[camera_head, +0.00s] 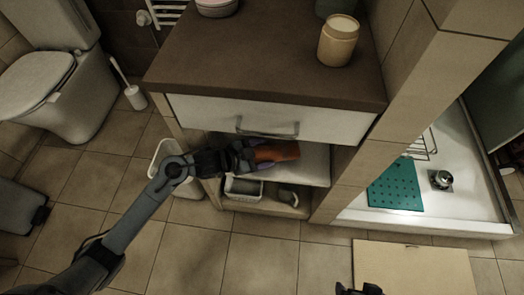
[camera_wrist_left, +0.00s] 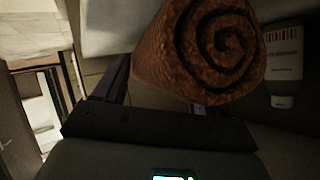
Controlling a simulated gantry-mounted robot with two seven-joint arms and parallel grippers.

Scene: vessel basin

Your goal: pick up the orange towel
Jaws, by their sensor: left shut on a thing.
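The orange towel (camera_head: 277,151) is a rolled-up towel in the open shelf space under the vanity drawer. Its spiral end faces the camera in the left wrist view (camera_wrist_left: 205,50). My left gripper (camera_head: 250,157) reaches in from the left and is shut on the towel, with its fingers (camera_wrist_left: 150,90) against the roll. Part of the towel is hidden by the gripper. A dark piece at the bottom edge of the head view looks like my right gripper (camera_head: 359,289); only its tip shows and its jaws are unclear.
The drawer front (camera_head: 270,121) and its handle (camera_head: 266,131) are just above my left gripper. A light basket (camera_head: 243,188) sits on the lower shelf, and a bin (camera_head: 170,160) stands left of the vanity. A white bottle (camera_wrist_left: 284,65) is beside the towel. The tiled floor in front is mostly clear.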

